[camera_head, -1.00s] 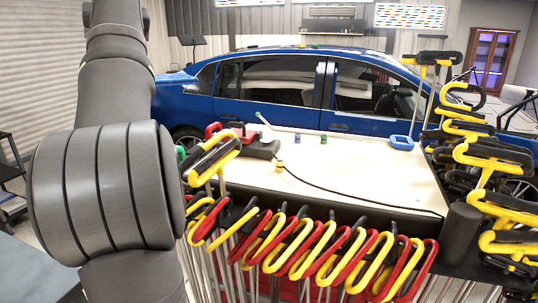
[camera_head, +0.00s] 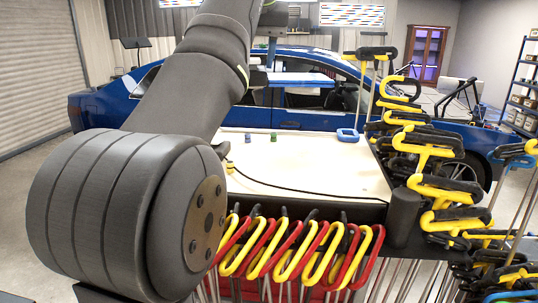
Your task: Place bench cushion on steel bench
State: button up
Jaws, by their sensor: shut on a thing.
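My arm rises from the lower left and bends out past the top edge. What looks like my gripper (camera_head: 271,66) hangs down in front of the blue car, partly hidden by the arm. It is shut on a flat blue slab, which I take for the bench cushion (camera_head: 302,79). The slab is level and held above the far side of the white-topped cart. The fingertips are too small to make out. I cannot make out the steel bench for certain.
The white-topped cart (camera_head: 306,179) carries small items and a blue tray (camera_head: 347,135). Red and yellow handled rods (camera_head: 290,250) hang along its front. More yellow and black rods (camera_head: 428,150) crowd the right. The blue car (camera_head: 120,100) stands behind. Shelves (camera_head: 522,85) stand far right.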

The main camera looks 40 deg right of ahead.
aim_at(310, 78)
jog(key=s+d, duration=0.2)
jog(key=s, duration=0.1)
jog(key=s+d+m, duration=0.1)
jog(key=s+d, duration=0.1)
jog(key=s, duration=0.1)
jog(key=s+d+m+h, duration=0.1)
jog(key=s+d, duration=0.1)
jog(key=s, duration=0.1)
jog(key=shift+s+d+g, duration=0.25)
jog(key=shift+d+g, duration=0.1)
jog(key=shift+g, duration=0.05)
notch_tip(310, 78, down, 10)
jog(key=shift+w+a+f, duration=0.5)
jog(key=shift+w+f, duration=1.45)
jog(key=shift+f, duration=0.05)
jog(key=shift+w+a+f, duration=0.5)
jog(key=shift+w+f, duration=1.45)
jog(key=shift+f, duration=0.05)
jog(key=shift+w+a+f, duration=0.5)
jog(key=shift+w+f, duration=1.45)
jog(key=shift+f, duration=0.05)
jog(key=o, duration=1.4)
jog(key=shift+f, duration=0.1)
